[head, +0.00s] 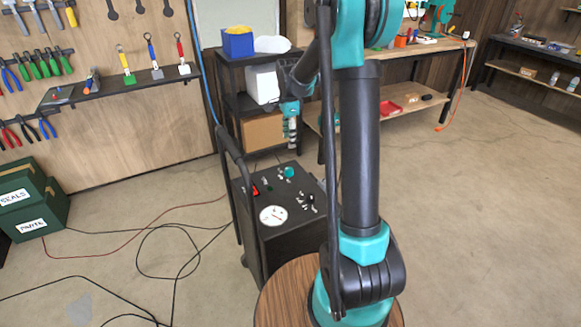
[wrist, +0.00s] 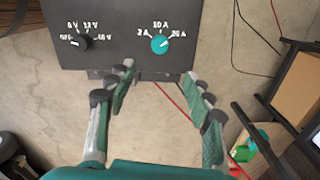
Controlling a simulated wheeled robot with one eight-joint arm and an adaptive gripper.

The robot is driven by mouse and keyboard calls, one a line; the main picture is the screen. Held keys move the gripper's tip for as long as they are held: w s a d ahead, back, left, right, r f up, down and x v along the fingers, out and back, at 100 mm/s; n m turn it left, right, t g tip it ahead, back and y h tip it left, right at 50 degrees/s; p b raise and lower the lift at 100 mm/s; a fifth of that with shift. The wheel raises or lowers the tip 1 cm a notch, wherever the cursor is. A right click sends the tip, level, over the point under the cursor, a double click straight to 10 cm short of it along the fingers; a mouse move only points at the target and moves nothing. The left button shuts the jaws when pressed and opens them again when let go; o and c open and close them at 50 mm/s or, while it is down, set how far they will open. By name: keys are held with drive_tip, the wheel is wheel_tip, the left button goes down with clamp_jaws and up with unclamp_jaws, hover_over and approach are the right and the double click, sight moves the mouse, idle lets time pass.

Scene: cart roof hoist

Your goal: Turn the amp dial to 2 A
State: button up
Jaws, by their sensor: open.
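The amp dial (wrist: 160,44) is a teal knob on the dark panel of the wheeled charger cart (head: 262,240). Labels around it read 2 A at left, 10 A at top and a higher value at right. Its small light mark seems to lean toward the right label, but is hard to read. In the head view, the teal dial (head: 288,172) is on the cart's top. My gripper (head: 291,130) hangs above it, pointing down. In the wrist view, my gripper (wrist: 158,82) is open and empty, with its fingers apart and below the dial in the picture.
A black volt dial (wrist: 83,42) is left of the amp dial. A round gauge (head: 273,215) and a red switch (head: 255,190) share the panel. The cart's handle (head: 232,150) rises at its left. A shelf (head: 262,95) stands behind. Cables lie on the floor.

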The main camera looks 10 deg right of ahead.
sight(289, 169)
wheel_tip(289, 169, down, 14)
drive_tip(key=shift+f, duration=0.25)
idle(0.3)
drive_tip(key=c, duration=1.2)
